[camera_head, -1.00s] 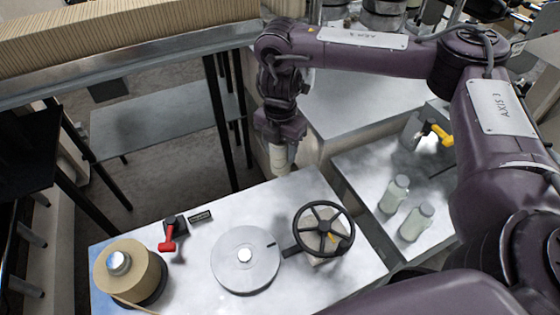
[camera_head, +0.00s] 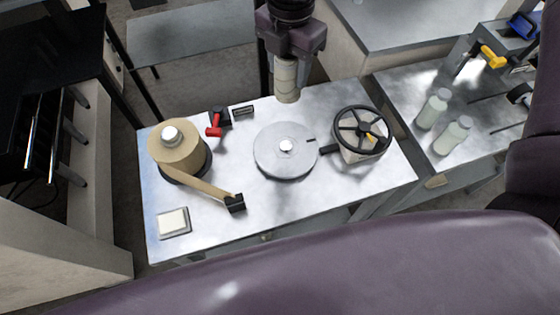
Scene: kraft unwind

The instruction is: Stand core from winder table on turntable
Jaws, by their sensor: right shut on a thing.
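A pale cardboard-coloured core (camera_head: 287,82) hangs upright under my right gripper (camera_head: 287,58) in the head view. The gripper is shut on its upper end. The core is over the far edge of the metal table, behind the turntable. The turntable is a round grey disc (camera_head: 270,160) with a small light hub (camera_head: 286,146) at its middle, and nothing stands on it. I cannot tell the core's exact height above the table. My left gripper is not in view.
A kraft roll (camera_head: 179,148) stands left, its strip running to a black block (camera_head: 235,202). A black handwheel (camera_head: 362,131) stands close right. Two bottles (camera_head: 433,108) are on the right-hand surface. A white pad (camera_head: 173,222) lies front left.

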